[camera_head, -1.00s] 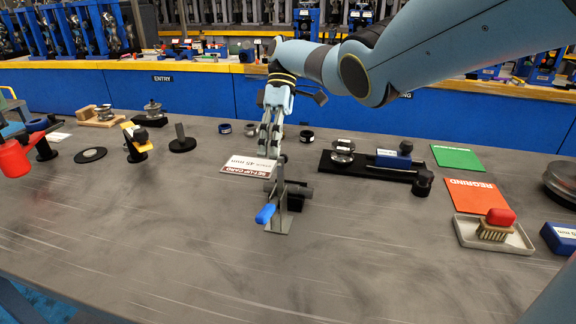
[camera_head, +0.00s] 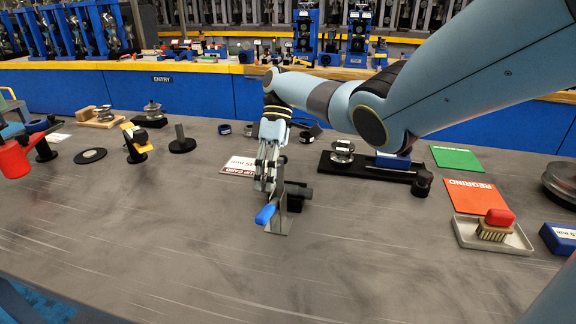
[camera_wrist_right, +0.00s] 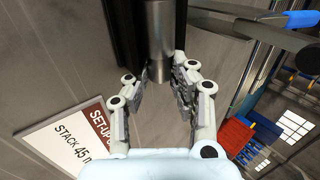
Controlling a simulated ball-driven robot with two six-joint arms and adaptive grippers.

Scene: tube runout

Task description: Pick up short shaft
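The short shaft, a plain grey metal cylinder (camera_wrist_right: 160,38), juts toward my right gripper in the right wrist view. In the head view a dark grey cylinder (camera_head: 306,193), probably this shaft, lies level at a small upright metal fixture (camera_head: 281,215) with a blue lever (camera_head: 266,214). My right gripper (camera_head: 266,186) points down just behind the fixture. In the right wrist view its fingertips (camera_wrist_right: 163,72) are apart, one on each side of the shaft's near end. Contact is not clear. My left gripper is not in view.
A white set-up card (camera_head: 238,166) lies left of the right gripper. To the right are a black rail base (camera_head: 375,174), a green mat (camera_head: 457,158), a red regrind mat (camera_head: 474,196) and a tray (camera_head: 517,242) with a brush. The front of the table is clear.

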